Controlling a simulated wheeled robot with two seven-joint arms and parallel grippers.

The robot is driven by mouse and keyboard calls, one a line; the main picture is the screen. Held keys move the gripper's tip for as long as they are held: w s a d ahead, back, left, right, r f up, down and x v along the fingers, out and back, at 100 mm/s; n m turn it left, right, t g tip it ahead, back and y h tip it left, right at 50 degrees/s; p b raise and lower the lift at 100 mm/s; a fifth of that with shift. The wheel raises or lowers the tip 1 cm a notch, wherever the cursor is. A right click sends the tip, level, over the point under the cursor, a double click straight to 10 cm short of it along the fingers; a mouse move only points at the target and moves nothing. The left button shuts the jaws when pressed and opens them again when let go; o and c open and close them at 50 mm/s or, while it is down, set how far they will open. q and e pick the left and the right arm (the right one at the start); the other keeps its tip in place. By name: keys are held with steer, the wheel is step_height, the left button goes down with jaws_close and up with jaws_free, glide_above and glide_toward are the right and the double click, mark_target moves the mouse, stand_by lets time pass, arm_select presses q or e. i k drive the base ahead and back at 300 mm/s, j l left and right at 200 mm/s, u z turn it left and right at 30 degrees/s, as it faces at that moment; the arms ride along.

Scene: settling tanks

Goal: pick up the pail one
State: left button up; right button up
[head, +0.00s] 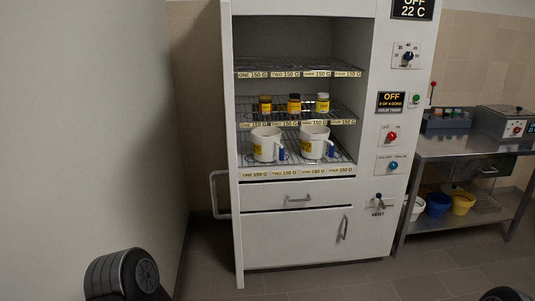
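Two white pails with yellow labels stand upright on the lowest wire shelf of the white cabinet in the head view. The left pail (265,145) stands above the shelf-edge labels ONE and TWO. The right pail (313,142) stands above THREE and FOUR. Each has a blue part low on its right side. The writing on the pails is too small to read, so I cannot tell which is pail one. Dark parts of my arms show at the bottom left and bottom right corners, far from the pails. No gripper fingers are in view.
Small bottles (294,104) stand on the middle shelf (340,122); the top shelf (300,67) is empty. Below are a closed drawer (270,197) and door (290,241). A metal table (450,148) stands right, with blue (438,205) and yellow (462,204) buckets underneath. The floor in front is clear.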

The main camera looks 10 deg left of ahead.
mark_target(266, 143)
steer(key=z, duration=0.8)
steer(key=i, duration=0.8)
steer(key=i+j, duration=0.15)
steer(key=i, duration=0.65)
steer(key=i+z, duration=0.1)
steer(key=i, duration=0.7)
steer(key=i+j, duration=0.15)
steer(key=i, duration=0.65)
steer(key=i+u, duration=0.1)
steer(key=i, duration=0.2)
steer(key=u, duration=2.05)
